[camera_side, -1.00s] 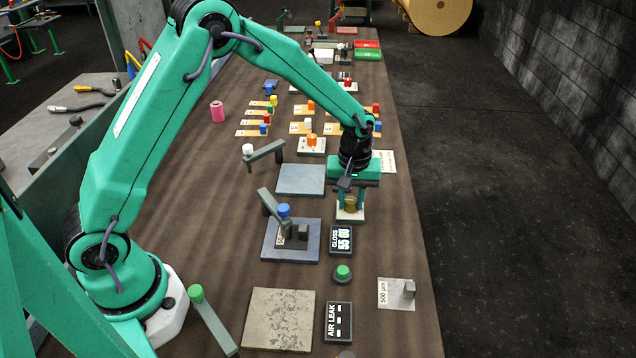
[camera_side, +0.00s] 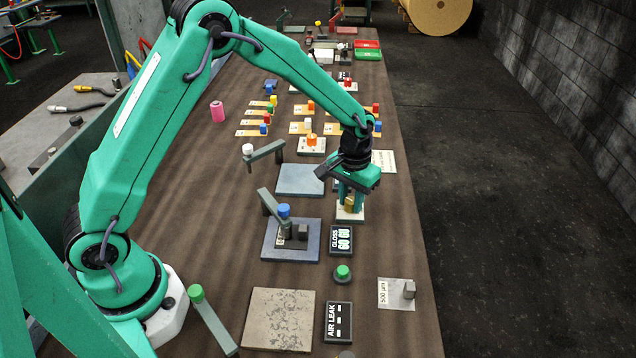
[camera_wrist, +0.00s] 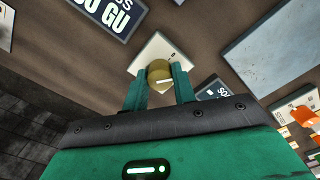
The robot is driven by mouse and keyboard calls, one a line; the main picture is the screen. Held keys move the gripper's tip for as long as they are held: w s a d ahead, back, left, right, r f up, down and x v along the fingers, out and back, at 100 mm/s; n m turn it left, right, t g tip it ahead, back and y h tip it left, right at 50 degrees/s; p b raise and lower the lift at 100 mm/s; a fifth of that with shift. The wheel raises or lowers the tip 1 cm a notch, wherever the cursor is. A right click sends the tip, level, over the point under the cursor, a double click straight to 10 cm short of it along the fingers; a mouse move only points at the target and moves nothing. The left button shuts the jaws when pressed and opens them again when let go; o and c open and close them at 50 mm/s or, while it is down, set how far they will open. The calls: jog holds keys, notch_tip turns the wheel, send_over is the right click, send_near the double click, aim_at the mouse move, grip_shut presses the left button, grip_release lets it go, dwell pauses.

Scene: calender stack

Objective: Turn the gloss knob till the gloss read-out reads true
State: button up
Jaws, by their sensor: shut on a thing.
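The gloss knob (camera_side: 350,204) is a small brass round knob on a pale square plate; it also shows in the wrist view (camera_wrist: 158,70) with a light line across it. My gripper (camera_side: 348,198) is shut on the knob from above, one green finger on each side, as the wrist view (camera_wrist: 159,84) shows. The gloss read-out (camera_side: 341,240) is a dark panel just in front of the knob's plate. Its figure appears to be 60 GU. In the wrist view the read-out (camera_wrist: 106,12) is cut by the top edge.
A blue-grey plate (camera_side: 300,180) and a blue stand with a blue-capped lever (camera_side: 284,210) lie left of the knob. A green button (camera_side: 343,272) and an air leak panel (camera_side: 338,322) are nearer the camera. A white card with a grey block (camera_side: 395,294) lies right.

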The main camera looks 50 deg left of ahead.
aim_at(351, 200)
jog(key=shift+m, duration=1.3)
jog(key=o, duration=1)
jog(key=shift+r, duration=0.15)
notch_tip(351, 200, up, 7)
jog(key=shift+r, duration=0.3)
